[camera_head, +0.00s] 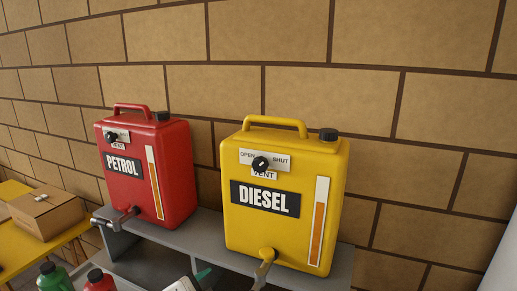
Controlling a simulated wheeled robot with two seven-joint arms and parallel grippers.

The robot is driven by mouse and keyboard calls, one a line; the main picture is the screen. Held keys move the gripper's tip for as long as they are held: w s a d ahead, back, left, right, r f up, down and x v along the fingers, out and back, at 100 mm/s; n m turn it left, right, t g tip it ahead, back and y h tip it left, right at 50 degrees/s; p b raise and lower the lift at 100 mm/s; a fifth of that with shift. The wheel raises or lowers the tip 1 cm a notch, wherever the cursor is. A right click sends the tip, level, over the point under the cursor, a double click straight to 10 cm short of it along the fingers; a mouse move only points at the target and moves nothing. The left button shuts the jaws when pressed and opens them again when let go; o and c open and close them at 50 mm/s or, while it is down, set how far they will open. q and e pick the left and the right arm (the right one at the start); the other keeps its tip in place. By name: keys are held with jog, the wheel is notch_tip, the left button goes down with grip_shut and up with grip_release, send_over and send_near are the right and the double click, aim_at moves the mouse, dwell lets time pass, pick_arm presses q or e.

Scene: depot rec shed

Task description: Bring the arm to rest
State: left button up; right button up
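Neither of my grippers can be made out in the head view. A yellow can marked DIESEL (285,225) stands upright on a grey shelf (212,232). I cannot tell which way either vent knob points.
A tan brick wall (270,40) rises close behind the cans. At left, a cardboard box (48,214) sits on a yellow table (15,246). Green (52,276) and red (100,281) bottles and a partly cut-off white-and-teal item stand at the bottom edge.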

pick_arm(q)
jog(key=s+a+f+n+g+y, duration=0.2)
jog(key=s+a+f+n+g, duration=0.25)
jog(key=s+f, duration=0.65)
jog(key=s+a+f+n+g+y, duration=0.1)
jog(key=s+a+f+n+g, duration=0.45)
jog(key=s, duration=0.75)
notch_tip(320, 180, down, 33)
jog(key=s+b, duration=0.1)
jog(key=b, duration=0.3)
jog(key=s+a+f+b, duration=0.2)
jog(key=s+f, duration=0.6)
jog(key=f, duration=0.2)
jog(key=s+a+f+g+b, duration=0.1)
jog(key=s+f+b, duration=0.1)
jog(key=s+f, duration=0.7)
jog(key=shift+a+f+y, duration=0.3)
jog(key=shift+a+f, duration=0.1)
jog(key=shift+f, duration=0.25)
jog(key=shift+c, duration=0.6)
